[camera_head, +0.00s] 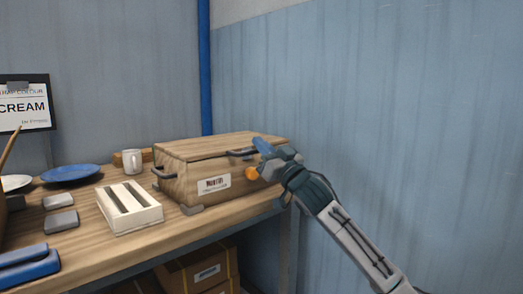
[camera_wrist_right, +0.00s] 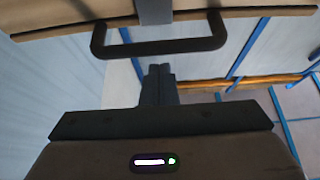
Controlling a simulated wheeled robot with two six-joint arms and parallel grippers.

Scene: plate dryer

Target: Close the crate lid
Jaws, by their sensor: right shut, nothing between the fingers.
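The wooden crate (camera_head: 237,184) stands on the workbench, with a white label on its front. Its flat wooden lid (camera_head: 215,143) lies over the top and looks down or nearly down; I cannot tell whether a small gap is left. A dark handle (camera_head: 241,153) is at the lid's front edge; a dark bar handle also shows in the right wrist view (camera_wrist_right: 160,47). My right gripper (camera_head: 263,146) is shut and empty at the crate's front right, close to the handle. Whether it touches the lid is unclear. My left gripper is not in view.
On the workbench (camera_head: 90,248) are a white slotted block (camera_head: 146,222), a white mug (camera_head: 132,161), a blue plate (camera_head: 70,173), grey blocks (camera_head: 61,221) and a blue item (camera_head: 28,270). Cardboard boxes (camera_head: 195,270) sit below. A blue-grey wall stands behind.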

